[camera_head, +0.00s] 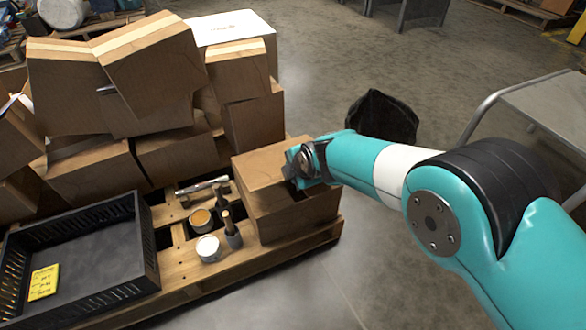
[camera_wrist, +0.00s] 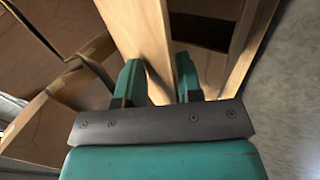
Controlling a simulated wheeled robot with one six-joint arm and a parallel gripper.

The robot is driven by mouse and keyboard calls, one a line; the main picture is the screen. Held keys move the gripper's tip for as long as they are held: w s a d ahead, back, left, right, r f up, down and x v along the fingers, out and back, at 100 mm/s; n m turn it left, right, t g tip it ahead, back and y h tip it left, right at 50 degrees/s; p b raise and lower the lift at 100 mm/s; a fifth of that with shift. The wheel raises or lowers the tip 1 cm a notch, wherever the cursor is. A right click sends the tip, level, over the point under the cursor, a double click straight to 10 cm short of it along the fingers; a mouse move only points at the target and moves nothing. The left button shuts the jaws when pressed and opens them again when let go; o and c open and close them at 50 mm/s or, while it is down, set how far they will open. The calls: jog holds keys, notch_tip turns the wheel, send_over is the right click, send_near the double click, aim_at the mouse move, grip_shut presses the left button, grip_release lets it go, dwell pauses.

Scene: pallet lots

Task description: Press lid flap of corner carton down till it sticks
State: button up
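The corner carton (camera_head: 292,218) is a brown cardboard box at the right front corner of the pallet. Its light brown top panel (camera_head: 262,167) shows left of my gripper. My gripper (camera_head: 298,163) is at the right part of the carton's top and hides that part in the head view. In the wrist view, my gripper's two teal fingers (camera_wrist: 160,85) stand apart, with a tan panel (camera_wrist: 140,35) running up from between them. A dark gap shows right of this panel. I cannot tell whether the fingers touch the panel or how far the flap is tilted.
Stacked cartons (camera_head: 110,75) stand at the back of the pallet (camera_head: 210,275). A black crate (camera_head: 145,250) is at the left front. Two small tins (camera_head: 208,248) and tools (camera_head: 232,230) lie beside the carton. A black bin (camera_head: 383,118) and a grey cart (camera_head: 545,105) stand to the right.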

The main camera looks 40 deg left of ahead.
jog(key=shift+w+d, duration=0.1)
jog(key=shift+w, duration=0.05)
jog(key=shift+r, duration=0.2)
jog(key=p+v, duration=0.7)
jog(key=v, duration=1)
jog(key=shift+p, duration=0.35)
jog(key=shift+d, duration=0.1)
